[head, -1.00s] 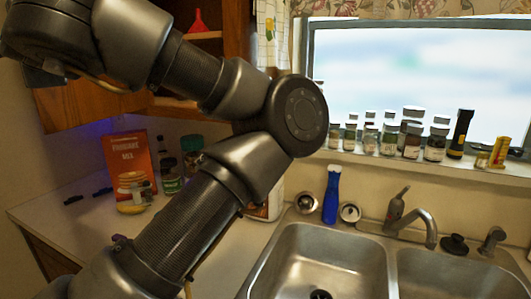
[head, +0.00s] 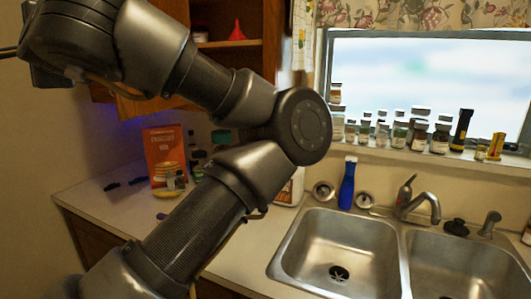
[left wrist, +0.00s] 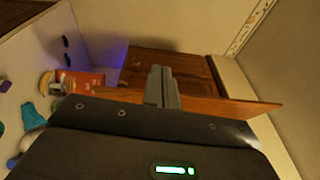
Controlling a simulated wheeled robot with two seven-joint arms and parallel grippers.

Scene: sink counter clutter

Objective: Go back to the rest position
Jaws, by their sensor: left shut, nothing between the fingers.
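My left gripper (left wrist: 162,87) shows in the left wrist view with its two fingers together and nothing between them. It points towards a brown wooden cabinet (left wrist: 190,66); I see no contact with it. In the head view my left arm crosses the left half, bent at the elbow, and I cannot make out its fingers there. My right gripper is in neither view.
A counter with an orange pancake mix box (head: 166,172) and several jars lies behind my left arm. A blue bottle (head: 347,187) stands behind the double sink (head: 289,248), near the faucet (head: 427,199). Jars line the window sill. The counter's front left edge is clear.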

